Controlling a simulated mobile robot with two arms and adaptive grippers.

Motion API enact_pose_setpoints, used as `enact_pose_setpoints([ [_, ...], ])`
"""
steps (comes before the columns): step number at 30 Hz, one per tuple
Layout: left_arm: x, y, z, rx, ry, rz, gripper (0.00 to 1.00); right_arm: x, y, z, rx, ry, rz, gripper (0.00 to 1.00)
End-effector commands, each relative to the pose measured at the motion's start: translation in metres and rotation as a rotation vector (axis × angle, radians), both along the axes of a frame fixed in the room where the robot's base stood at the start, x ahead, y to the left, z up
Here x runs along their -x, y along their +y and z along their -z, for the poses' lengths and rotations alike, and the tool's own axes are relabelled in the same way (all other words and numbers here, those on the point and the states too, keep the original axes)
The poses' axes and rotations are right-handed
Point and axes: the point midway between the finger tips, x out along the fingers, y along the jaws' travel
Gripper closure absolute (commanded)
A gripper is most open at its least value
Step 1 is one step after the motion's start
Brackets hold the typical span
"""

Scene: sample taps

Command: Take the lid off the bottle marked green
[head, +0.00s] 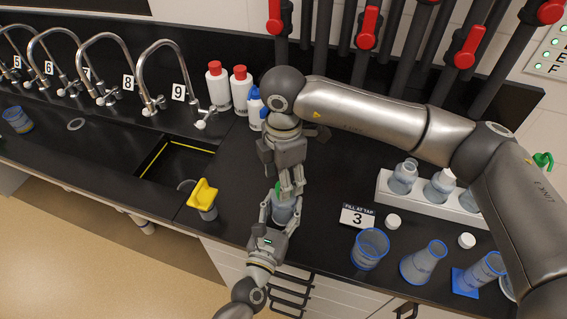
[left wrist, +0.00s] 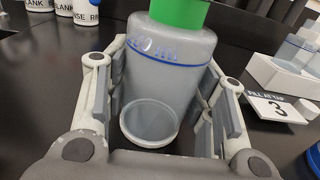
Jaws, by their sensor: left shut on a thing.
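The grey translucent bottle (head: 285,209) stands upright near the bench's front edge. In the left wrist view the bottle (left wrist: 165,75) shows a blue volume line and a bright green part (left wrist: 182,10) at its top, cut off by the frame; I cannot tell whether this is lid or collar. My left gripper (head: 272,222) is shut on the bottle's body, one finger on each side. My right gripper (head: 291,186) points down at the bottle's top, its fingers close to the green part. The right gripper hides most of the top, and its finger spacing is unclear.
A white rack (head: 409,198) of bottles stands right, with two loose white lids (head: 393,221) (head: 467,240) nearby. A "3" sign (head: 357,217), blue-rimmed beaker (head: 369,250) and flask (head: 424,263) stand in front. A yellow-topped container (head: 203,194) is left, beside the sink.

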Motion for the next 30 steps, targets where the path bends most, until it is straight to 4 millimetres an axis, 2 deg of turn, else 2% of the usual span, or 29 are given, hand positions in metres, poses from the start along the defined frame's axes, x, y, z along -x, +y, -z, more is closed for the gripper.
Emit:
enact_pose_setpoints([
  [3, 0.000, 0.000, 0.000, 0.000, 0.000, 0.000, 1.00, 0.000, 0.000, 0.015, 0.000, 0.001, 0.001, 0.48],
  [6, 0.000, 0.000, 0.000, 0.000, 0.000, 0.000, 1.00, 0.000, 0.000, 0.022, 0.000, 0.000, 0.001, 0.48],
  [16, 0.000, 0.000, 0.000, 0.000, 0.000, 0.000, 1.00, 0.000, 0.000, 0.025, 0.000, -0.001, 0.000, 0.48],
  [27, 0.000, 0.000, 0.000, 0.000, 0.000, 0.000, 1.00, 0.000, 0.000, 0.025, 0.000, -0.001, 0.000, 0.95],
  [30, 0.000, 0.000, 0.000, 0.000, 0.000, 0.000, 1.00, 0.000, 0.000, 0.025, 0.000, -0.001, -0.007, 0.98],
])
